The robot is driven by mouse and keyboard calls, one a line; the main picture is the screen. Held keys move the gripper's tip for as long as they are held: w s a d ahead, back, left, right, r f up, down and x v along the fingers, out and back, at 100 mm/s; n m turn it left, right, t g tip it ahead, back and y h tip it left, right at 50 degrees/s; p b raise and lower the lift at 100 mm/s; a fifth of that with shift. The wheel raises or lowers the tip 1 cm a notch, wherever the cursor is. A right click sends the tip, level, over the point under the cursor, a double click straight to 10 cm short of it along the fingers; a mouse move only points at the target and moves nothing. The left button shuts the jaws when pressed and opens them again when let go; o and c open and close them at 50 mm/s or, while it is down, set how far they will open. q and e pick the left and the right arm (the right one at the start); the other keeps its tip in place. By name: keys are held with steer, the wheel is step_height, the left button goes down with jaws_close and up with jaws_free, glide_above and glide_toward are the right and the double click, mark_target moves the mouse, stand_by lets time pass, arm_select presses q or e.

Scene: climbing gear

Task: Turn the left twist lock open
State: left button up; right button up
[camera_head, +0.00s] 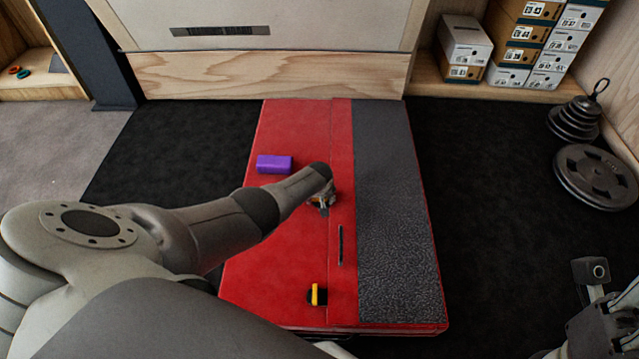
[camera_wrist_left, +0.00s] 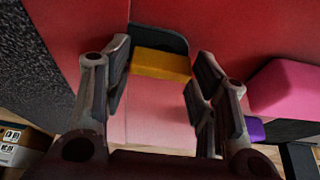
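A twist lock with a yellow lever (camera_wrist_left: 160,64) and a black base sits on the red surface in the left wrist view. My left gripper (camera_wrist_left: 158,85) is open, with one finger on each side of the lever; I cannot tell whether they touch it. In the head view my left gripper (camera_head: 322,200) is over the red pad (camera_head: 285,125), and its arm hides most of the spot. A second yellow and black lock (camera_head: 317,295) sits near the pad's front edge. Part of my right arm's end (camera_head: 605,320) shows at the lower right; its fingers are not clear.
A purple block (camera_head: 274,164) lies on the pad beyond my left arm. A pink block (camera_wrist_left: 288,90) is beside the gripper in the wrist view. A dark handle (camera_head: 340,245) lies on the pad's seam. Weight plates (camera_head: 597,177) and shoe boxes (camera_head: 465,45) stand off to the right.

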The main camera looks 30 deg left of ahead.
arm_select(q)
steer(key=shift+o, duration=1.1)
steer(key=shift+s, duration=0.1)
steer(key=v, duration=1.2)
steer(key=shift+d, duration=0.1)
